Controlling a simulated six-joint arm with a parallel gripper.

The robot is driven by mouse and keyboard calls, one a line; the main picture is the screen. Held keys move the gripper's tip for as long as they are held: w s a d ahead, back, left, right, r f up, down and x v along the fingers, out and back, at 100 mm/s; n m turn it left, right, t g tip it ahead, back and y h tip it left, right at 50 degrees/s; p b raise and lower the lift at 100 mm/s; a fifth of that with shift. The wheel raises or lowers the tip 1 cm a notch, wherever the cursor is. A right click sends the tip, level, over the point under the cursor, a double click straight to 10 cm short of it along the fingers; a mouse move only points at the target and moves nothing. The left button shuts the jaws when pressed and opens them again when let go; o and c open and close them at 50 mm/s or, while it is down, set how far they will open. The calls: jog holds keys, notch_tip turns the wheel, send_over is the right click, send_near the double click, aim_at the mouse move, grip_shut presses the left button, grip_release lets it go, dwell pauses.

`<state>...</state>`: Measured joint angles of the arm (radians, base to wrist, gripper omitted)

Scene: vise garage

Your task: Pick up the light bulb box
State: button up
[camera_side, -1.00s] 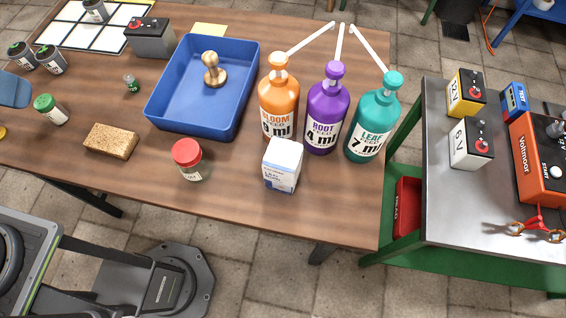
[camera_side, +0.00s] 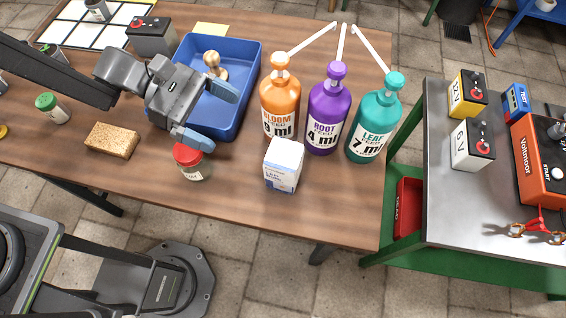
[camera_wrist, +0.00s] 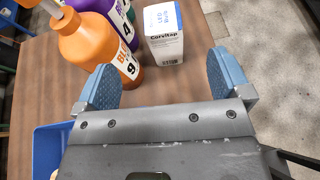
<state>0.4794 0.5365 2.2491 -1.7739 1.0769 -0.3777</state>
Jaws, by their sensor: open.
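The light bulb box (camera_side: 283,165) is a small white box with blue print. It stands upright on the wooden table in front of the orange and purple bottles. In the wrist view the box (camera_wrist: 164,34) shows "LED Bulb" on its top and sits beyond my fingertips, between their lines. My gripper (camera_side: 213,112) is open and empty, with two blue finger pads. In the side view it is above the blue tray's front edge and the red-lidded jar, left of the box. In the wrist view my gripper (camera_wrist: 162,75) spreads wider than the box.
The orange bottle (camera_side: 280,103), purple bottle (camera_side: 327,112) and teal bottle (camera_side: 374,122) stand behind and right of the box. The red-lidded jar (camera_side: 191,162) is to its left. The blue tray (camera_side: 238,95) lies behind left. Table in front of the box is clear.

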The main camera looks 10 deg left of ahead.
aim_at(283, 153)
jog(key=x, duration=0.8)
jog(key=shift+d+f, duration=0.1)
jog(key=shift+d, duration=0.1)
jog(key=shift+x, duration=2.6)
jog(key=shift+s+a+f, duration=0.1)
jog(key=shift+s, duration=0.05)
jog(key=shift+c, duration=0.4)
jog(key=c, duration=1.1)
jog(key=shift+c, duration=0.2)
